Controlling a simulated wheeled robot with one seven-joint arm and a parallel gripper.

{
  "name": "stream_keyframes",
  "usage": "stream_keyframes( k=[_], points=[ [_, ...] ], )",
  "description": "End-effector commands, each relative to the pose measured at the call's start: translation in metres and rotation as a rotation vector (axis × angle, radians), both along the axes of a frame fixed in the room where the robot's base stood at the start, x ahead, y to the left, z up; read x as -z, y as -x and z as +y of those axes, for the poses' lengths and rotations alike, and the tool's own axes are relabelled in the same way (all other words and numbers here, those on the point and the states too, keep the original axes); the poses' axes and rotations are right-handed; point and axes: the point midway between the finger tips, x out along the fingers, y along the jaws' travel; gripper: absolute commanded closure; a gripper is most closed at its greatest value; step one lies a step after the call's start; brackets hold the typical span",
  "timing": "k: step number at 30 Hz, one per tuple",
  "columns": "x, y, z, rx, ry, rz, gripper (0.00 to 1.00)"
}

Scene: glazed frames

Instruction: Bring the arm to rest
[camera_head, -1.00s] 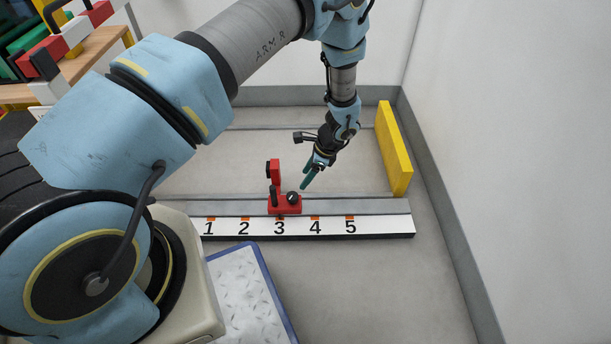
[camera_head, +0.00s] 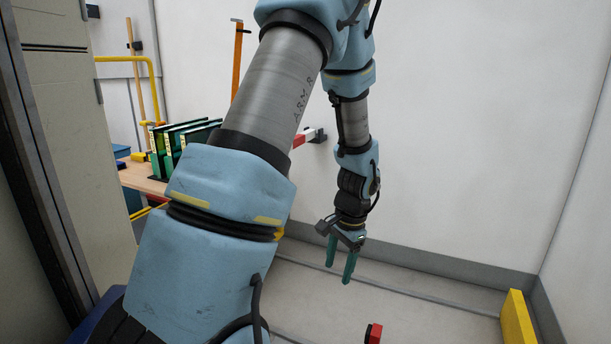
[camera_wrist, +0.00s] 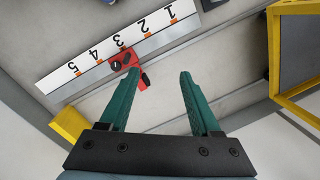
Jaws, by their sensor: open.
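My gripper (camera_head: 341,262) hangs from my bent arm with its two green fingers pointing down. In the head view it is in the air above the pale floor, with nothing between the fingers. In the wrist view the fingers (camera_wrist: 158,85) are apart and empty. A red slider block (camera_wrist: 124,60) sits at mark 3 of a white numbered rail (camera_wrist: 75,72), beyond the left finger, which covers part of it. In the head view only the top of the red block (camera_head: 374,333) shows at the bottom edge.
A yellow block (camera_head: 517,318) stands at the right by the wall; it shows in the wrist view too (camera_wrist: 68,121). A yellow-framed table (camera_wrist: 278,75) is at the right of the wrist view. Green binders (camera_head: 180,140) stand on a wooden bench at left. A cabinet (camera_head: 75,130) is at far left.

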Motion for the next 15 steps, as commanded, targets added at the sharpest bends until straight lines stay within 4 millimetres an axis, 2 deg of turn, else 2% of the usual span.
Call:
stream_keyframes(
  k=[1,6,9,15],
  points=[
    [-0.021,0.004,0.023,-0.104,0.028,-0.018,0.36],
    [-0.066,0.028,0.080,-0.415,0.106,-0.064,0.36],
    [-0.082,0.044,0.103,-0.553,0.140,-0.086,0.36],
    [-0.104,0.073,0.136,-0.780,0.196,-0.125,0.36]
  ],
)
